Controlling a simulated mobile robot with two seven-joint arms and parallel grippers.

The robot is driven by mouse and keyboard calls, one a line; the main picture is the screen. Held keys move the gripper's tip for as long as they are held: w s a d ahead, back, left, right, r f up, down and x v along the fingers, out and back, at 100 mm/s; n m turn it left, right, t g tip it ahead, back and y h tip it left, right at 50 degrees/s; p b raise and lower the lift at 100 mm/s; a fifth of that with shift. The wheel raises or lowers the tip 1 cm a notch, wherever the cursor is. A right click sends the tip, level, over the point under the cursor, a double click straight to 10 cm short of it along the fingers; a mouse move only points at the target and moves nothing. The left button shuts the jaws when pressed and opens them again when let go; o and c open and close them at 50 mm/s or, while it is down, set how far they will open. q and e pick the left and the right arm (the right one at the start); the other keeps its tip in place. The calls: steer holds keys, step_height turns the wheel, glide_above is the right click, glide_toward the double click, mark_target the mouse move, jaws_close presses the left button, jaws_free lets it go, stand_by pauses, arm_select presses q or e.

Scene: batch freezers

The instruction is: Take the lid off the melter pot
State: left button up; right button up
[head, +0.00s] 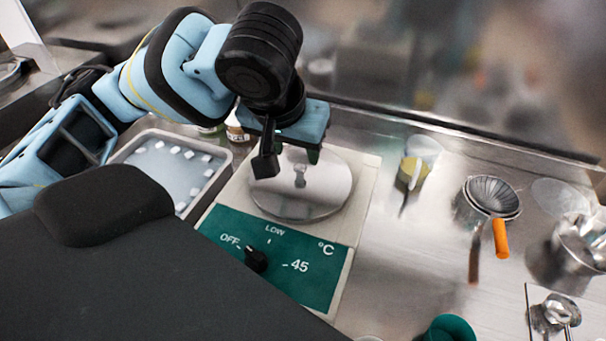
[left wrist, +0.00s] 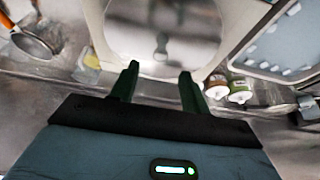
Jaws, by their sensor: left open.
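The melter (head: 333,275) is a cream box with a green front panel and a black dial. Its round shiny metal lid (head: 325,195) lies on top, with a small knob (head: 300,176) at its middle. In the left wrist view the lid (left wrist: 190,30) fills the top middle, with the knob (left wrist: 162,44) near its centre. My left gripper (head: 289,162) is open and empty above the lid. In the left wrist view its fingertips (left wrist: 159,70) are apart and the knob appears just beyond the gap between them. The pot under the lid is hidden.
A grey tray with white cubes (head: 222,160) stands left of the melter. Small jars (head: 236,130) are behind it. A yellow-filled jug (head: 414,170), a strainer with an orange handle (head: 490,198) and metal bowls (head: 590,240) stand to the right. A wall runs behind.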

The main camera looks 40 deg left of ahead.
mark_target(300, 165)
arm_select(q)
steer(key=shift+w+f, duration=0.1)
steer(key=shift+f, duration=0.1)
steer(key=shift+w+f, duration=0.1)
steer(key=shift+f, duration=0.15)
steer(key=b+x, duration=0.1)
steer(key=x, duration=0.3)
steer(key=shift+a+f, duration=0.15)
steer(key=shift+f, duration=0.15)
steer(key=shift+w+r, duration=0.1)
steer(key=shift+c, duration=0.9)
steer(key=c, duration=0.7)
jaws_close()
steer(key=shift+r, duration=0.1)
